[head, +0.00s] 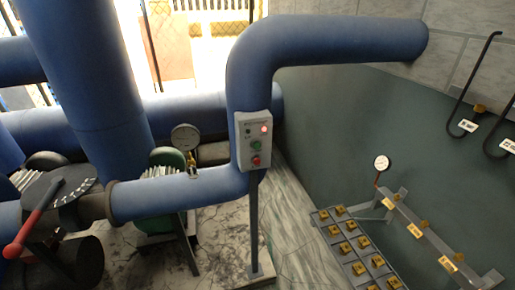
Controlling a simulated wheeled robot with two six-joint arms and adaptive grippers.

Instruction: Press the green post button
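The green post button (256,146) is on the front of a light grey control box (243,152), near the middle of the head view. The box sits on top of a thin dark post (254,220) that rises from a base plate on the floor. A red button (256,161) is just below the green one. A small red lamp (264,129) glows at the upper right of the box. Neither of my grippers shows in the head view, and nothing covers the green button.
Thick blue pipes (262,65) run behind and beside the box. A red-handled valve (42,212) is at the lower left. One gauge (185,137) is left of the box. A rack with several brass fittings (361,242) stands at lower right. Marble floor (300,235) lies between.

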